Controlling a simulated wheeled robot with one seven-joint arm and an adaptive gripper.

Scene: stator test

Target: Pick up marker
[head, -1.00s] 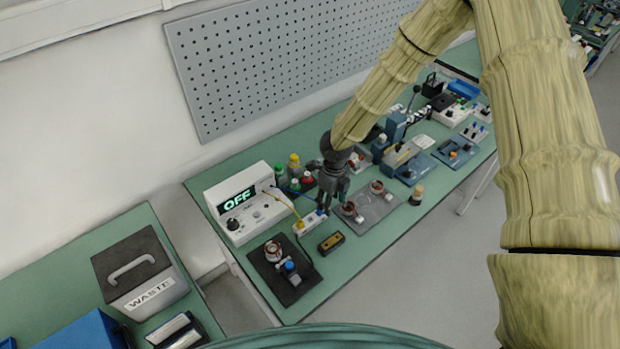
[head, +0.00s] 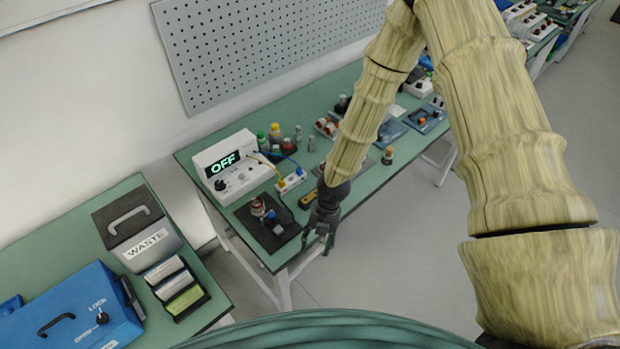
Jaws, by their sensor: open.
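I cannot clearly pick out the marker in the head view. Several small upright containers with green, yellow and red tops (head: 275,133) stand behind the white tester, too small to identify. A short dark cylinder with a tan top (head: 388,154) stands near the bench's front edge, to the right of my arm. My gripper (head: 320,246) is open and points down by the bench's front edge, with nothing seen between its fingers. My forearm and gripper hide part of the bench.
The white tester (head: 232,165) reads OFF. In front of it lie a black plate (head: 270,236) with a small stator on it, a white terminal block (head: 291,182) and a yellow-black item (head: 308,199). A waste bin (head: 137,228) and blue LOCK box (head: 75,318) stand on the left bench.

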